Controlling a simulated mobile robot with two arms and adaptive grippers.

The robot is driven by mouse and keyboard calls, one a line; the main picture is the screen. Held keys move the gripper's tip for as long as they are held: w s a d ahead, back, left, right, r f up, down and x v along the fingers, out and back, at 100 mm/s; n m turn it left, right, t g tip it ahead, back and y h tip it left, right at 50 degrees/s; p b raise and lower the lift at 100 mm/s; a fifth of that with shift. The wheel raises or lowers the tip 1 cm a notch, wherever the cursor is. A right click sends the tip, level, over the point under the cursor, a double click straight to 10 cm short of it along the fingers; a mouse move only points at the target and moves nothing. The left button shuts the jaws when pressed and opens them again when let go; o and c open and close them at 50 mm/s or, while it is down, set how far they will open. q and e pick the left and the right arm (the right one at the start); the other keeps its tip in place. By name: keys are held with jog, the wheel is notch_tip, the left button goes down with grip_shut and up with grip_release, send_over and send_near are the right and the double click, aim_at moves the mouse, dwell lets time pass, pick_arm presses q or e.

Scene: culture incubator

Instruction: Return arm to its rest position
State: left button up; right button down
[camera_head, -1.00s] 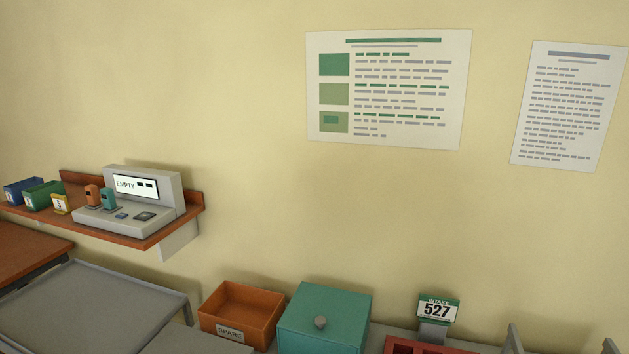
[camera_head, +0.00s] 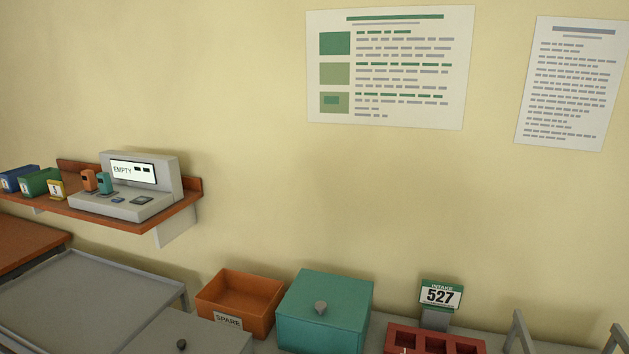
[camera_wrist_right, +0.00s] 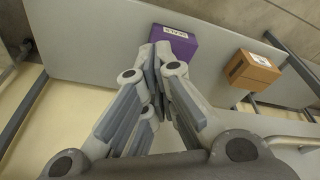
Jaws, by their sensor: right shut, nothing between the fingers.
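My right gripper (camera_wrist_right: 153,75) shows in the right wrist view. Its grey fingers are together and nothing is between them. Their tips point toward a grey surface, and a purple box (camera_wrist_right: 177,41) with a white label lies beyond them; I cannot tell whether they touch it. No part of either arm shows in the head view, and my left gripper is in neither view.
In the head view are an orange SPARE bin (camera_head: 240,302), a teal lidded box (camera_head: 324,312), a red rack (camera_head: 434,341) and the INTAKE 527 sign (camera_head: 440,296). A wall shelf (camera_head: 150,232) holds a device reading EMPTY (camera_head: 130,188). An orange-brown box (camera_wrist_right: 250,70) shows in the wrist view.

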jog(key=s+d+f+b, duration=0.1)
jog(key=s+f+b, duration=0.1)
jog(key=s+f, duration=0.4)
jog(key=s+d+f+g+b, duration=0.1)
jog(key=s+f, duration=0.5)
jog(key=f, duration=0.6)
jog(key=s+d+f+b, duration=0.1)
jog(key=s+f+b, duration=0.2)
jog(key=s+f, duration=0.3)
notch_tip(320, 180, down, 3)
jog(key=shift+r+g+b, duration=0.1)
jog(key=shift+g+b, duration=0.2)
